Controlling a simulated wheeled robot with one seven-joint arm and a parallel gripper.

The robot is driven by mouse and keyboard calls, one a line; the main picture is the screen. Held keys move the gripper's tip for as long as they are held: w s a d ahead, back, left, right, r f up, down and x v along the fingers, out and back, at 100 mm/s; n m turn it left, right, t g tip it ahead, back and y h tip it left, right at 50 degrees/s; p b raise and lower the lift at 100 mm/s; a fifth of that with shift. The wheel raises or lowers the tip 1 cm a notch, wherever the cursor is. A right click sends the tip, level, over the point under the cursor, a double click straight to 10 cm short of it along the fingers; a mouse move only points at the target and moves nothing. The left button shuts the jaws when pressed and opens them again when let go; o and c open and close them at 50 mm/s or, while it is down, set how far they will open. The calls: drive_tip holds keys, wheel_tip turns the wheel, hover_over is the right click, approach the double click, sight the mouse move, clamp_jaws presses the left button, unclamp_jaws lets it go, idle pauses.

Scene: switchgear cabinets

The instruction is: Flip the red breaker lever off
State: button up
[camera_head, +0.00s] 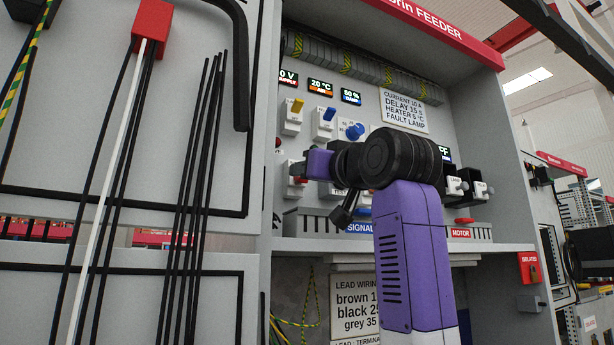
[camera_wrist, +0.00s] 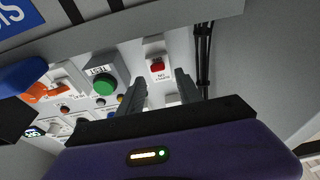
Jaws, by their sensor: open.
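The red breaker lever (camera_wrist: 157,66) sits on a white breaker body in the wrist view, with a small label beside it. My gripper (camera_wrist: 160,84) is open, with one dark finger to either side of the lever's line. The lever shows between the fingertips, and I cannot tell whether they touch it. In the head view my gripper (camera_head: 298,171) is at the left part of the cabinet panel. The red lever (camera_head: 300,181) shows there only as a small red patch just below it, partly hidden by the gripper.
A green TEST button (camera_wrist: 104,86) and an orange lever (camera_wrist: 47,93) are beside the breaker. Black cables (camera_wrist: 203,60) run on its other side. Yellow (camera_head: 297,105) and blue (camera_head: 329,114) levers sit above my gripper. A grey slotted duct (camera_head: 308,222) lies below.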

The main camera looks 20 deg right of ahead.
drive_tip(key=b+v, duration=0.1)
drive_tip(key=v, duration=0.5)
idle(0.5)
